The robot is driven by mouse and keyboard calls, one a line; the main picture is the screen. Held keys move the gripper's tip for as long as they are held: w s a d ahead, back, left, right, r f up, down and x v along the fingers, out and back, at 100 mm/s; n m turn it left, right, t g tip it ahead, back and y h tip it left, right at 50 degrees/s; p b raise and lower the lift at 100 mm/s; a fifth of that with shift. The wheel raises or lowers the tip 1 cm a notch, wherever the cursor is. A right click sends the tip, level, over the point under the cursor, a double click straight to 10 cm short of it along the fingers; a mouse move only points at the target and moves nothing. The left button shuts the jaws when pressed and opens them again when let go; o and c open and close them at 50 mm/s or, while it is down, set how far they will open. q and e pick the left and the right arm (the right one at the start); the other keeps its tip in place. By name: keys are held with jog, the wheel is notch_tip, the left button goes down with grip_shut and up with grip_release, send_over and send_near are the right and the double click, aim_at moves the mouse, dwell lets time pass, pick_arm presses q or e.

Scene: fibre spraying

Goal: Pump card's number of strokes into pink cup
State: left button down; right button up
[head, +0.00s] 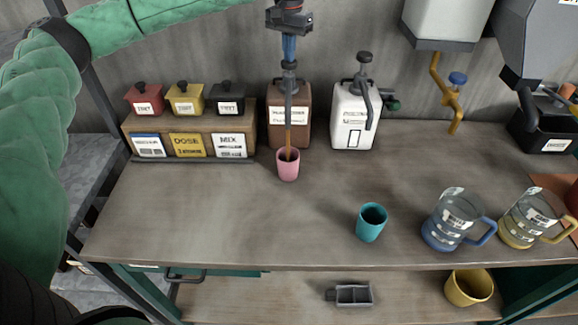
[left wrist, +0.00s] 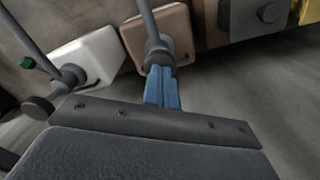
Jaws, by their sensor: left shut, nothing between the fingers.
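The pink cup (head: 288,167) stands upright on the counter under the spout of the brown pump dispenser (head: 302,128). A thin brown stream (head: 288,137) runs from the spout into the cup. My left gripper (head: 289,60) is shut with nothing between its blue fingers, pointing down with its tips at the top of the brown pump; it also shows in the left wrist view (left wrist: 163,88). Whether the tips touch the pump head cannot be told. A yellow "DOSE" card (head: 189,145) stands at the left between a white-blue card (head: 148,145) and a "MIX" card (head: 231,145); the dose number is too small to read.
A white pump dispenser (head: 350,125) stands right of the brown one. A teal cup (head: 371,222), a blue-based jug (head: 452,220) and a yellow-based jug (head: 527,218) stand at the right front. Lidded boxes, one red (head: 144,100), sit on the left rack. The left front counter is clear.

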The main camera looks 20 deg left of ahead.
pick_arm(q)
jog(key=shift+f, duration=0.3)
jog(key=shift+r, duration=0.2)
jog(key=shift+r+p, duration=0.35)
jog(key=shift+r, duration=1.8)
jog(key=shift+f, duration=0.15)
jog(key=shift+f+b, duration=1.65)
jog(key=shift+f, duration=0.6)
jog(key=shift+r, duration=0.15)
jog(key=shift+r+p, duration=0.6)
jog(key=shift+r, duration=1.6)
jog(key=shift+f, duration=0.3)
